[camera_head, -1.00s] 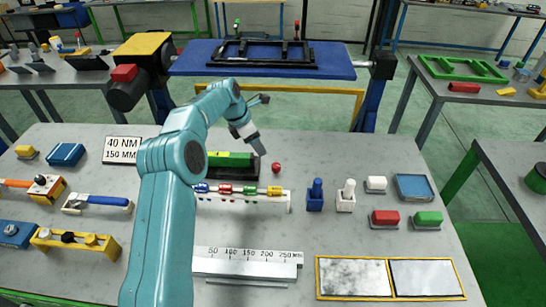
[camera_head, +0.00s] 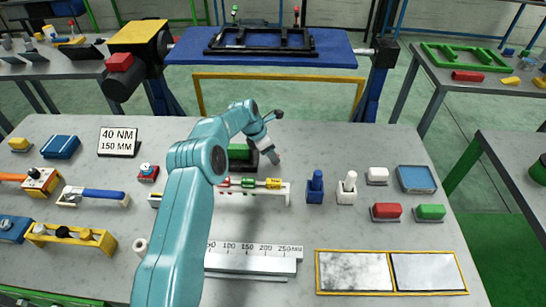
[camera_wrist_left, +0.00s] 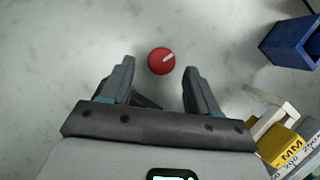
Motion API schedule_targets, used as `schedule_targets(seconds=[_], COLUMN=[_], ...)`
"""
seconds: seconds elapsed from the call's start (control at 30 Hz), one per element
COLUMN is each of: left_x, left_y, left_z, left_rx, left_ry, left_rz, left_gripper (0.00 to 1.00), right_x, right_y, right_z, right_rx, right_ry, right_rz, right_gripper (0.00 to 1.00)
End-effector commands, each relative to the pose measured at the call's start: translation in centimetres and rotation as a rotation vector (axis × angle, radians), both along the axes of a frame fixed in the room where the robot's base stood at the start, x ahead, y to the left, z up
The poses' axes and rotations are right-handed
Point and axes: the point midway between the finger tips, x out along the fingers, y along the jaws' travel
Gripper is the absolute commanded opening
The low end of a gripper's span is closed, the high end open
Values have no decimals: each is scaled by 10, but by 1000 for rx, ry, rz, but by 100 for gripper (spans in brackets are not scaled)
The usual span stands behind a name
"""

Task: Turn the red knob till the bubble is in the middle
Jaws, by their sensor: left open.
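The red knob (camera_wrist_left: 161,60) is a round red disc with a white mark in the left wrist view. It sits just beyond and between the fingertips of my left gripper (camera_wrist_left: 158,75). The gripper is open and nothing is between its fingers. In the head view my left gripper (camera_head: 275,158) points down at the bench beside a green block in a dark base (camera_head: 240,151), partly hidden by my arm. The knob is hidden or too hard to tell from the gripper there. No bubble can be made out. My right gripper is not in view.
A white rack (camera_head: 275,194) with coloured handles lies close in front of the gripper. Blue (camera_head: 315,187) and white (camera_head: 347,188) upright blocks stand to its right. A ruler (camera_head: 250,250) lies nearer.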

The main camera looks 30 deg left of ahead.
Motion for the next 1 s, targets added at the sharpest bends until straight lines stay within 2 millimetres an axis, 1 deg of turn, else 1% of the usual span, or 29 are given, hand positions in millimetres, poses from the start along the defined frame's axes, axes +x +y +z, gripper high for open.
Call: schedule_targets(seconds=[0.03,0.13,0.27,0.5,0.53,0.57,0.6,0.7,0.87,1.0], left_x=[3,8,10,11,11,11,11,11,11,10], left_y=[-2,-4,-5,-5,-5,-5,-5,-5,-5,-5], left_z=[-13,-21,-25,-24,-24,-24,-24,-24,-25,-24], left_rx=[1,0,0,0,0,0,0,-1,-1,0], left_ry=[0,-1,0,0,0,0,0,1,2,4], left_rz=[-2,-1,0,0,0,0,0,0,14,124], left_gripper=[60,60,60,60,57,47,34,5,5,5], right_x=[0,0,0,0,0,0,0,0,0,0], right_y=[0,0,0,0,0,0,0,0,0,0], right_z=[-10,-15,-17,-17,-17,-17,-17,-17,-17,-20], right_rx=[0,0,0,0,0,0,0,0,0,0], right_ry=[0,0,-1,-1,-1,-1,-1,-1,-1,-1], right_rz=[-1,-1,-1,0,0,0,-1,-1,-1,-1], right_gripper=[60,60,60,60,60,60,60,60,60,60])
